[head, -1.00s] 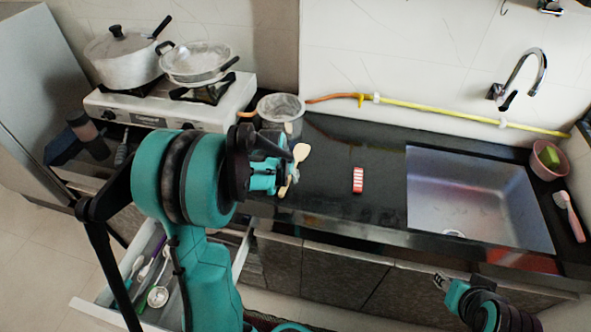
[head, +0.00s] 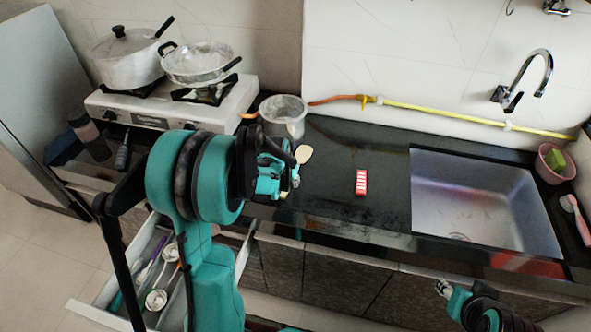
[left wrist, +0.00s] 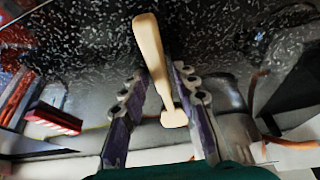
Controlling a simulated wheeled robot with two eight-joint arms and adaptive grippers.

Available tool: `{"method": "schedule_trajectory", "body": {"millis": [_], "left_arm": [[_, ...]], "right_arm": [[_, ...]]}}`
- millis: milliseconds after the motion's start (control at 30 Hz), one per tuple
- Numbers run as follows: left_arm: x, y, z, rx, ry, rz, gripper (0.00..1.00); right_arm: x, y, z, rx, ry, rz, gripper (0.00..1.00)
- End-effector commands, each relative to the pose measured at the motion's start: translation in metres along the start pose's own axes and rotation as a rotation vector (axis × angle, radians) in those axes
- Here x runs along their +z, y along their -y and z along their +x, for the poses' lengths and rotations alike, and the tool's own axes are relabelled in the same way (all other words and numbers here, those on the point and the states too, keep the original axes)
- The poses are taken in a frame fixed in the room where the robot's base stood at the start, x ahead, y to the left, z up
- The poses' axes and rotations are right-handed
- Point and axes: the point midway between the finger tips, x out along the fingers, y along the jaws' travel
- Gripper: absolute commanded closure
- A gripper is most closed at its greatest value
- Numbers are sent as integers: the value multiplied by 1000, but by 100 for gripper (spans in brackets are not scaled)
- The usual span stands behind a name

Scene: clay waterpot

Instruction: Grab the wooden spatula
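The wooden spatula (head: 303,154) is pale and lies on the dark counter, just right of my left gripper (head: 279,181). In the head view its rounded end shows, and the gripper hides much of the rest. In the left wrist view the spatula (left wrist: 154,52) runs lengthwise between the two fingers of my left gripper (left wrist: 158,82). The fingers are apart, with a visible gap on each side of the wood. Whether they touch the counter I cannot tell. My right gripper (head: 442,288) is low at the right, in front of the cabinets, far from the spatula, and too small to read.
A red-and-white striped block (head: 361,182) lies right of the spatula, with clear counter around it. A steel sink (head: 470,200) is further right. An open drawer (head: 90,309) holds utensils.

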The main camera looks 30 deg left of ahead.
Motion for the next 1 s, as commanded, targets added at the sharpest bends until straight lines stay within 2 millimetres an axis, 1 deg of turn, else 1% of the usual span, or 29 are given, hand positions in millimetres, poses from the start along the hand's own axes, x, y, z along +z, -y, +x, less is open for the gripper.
{"method": "schedule_trajectory", "body": {"millis": [33,67,433,567,667,833,1000], "left_arm": [[0,0,0,0,0,0,93],[0,0,0,0,0,0,100],[0,0,0,0,0,0,100],[-2,0,-5,0,0,0,100],[-7,0,-17,0,0,0,100],[-19,0,-48,0,0,0,100],[-18,-39,-71,2,0,7,100]], "right_arm": [[0,0,0,0,0,0,60],[0,0,0,0,0,0,60],[0,0,-1,0,0,0,60],[-4,0,-5,0,0,0,60],[-8,0,-11,0,0,0,60],[-18,0,-26,0,0,0,60],[-26,0,-36,0,0,0,60]]}}
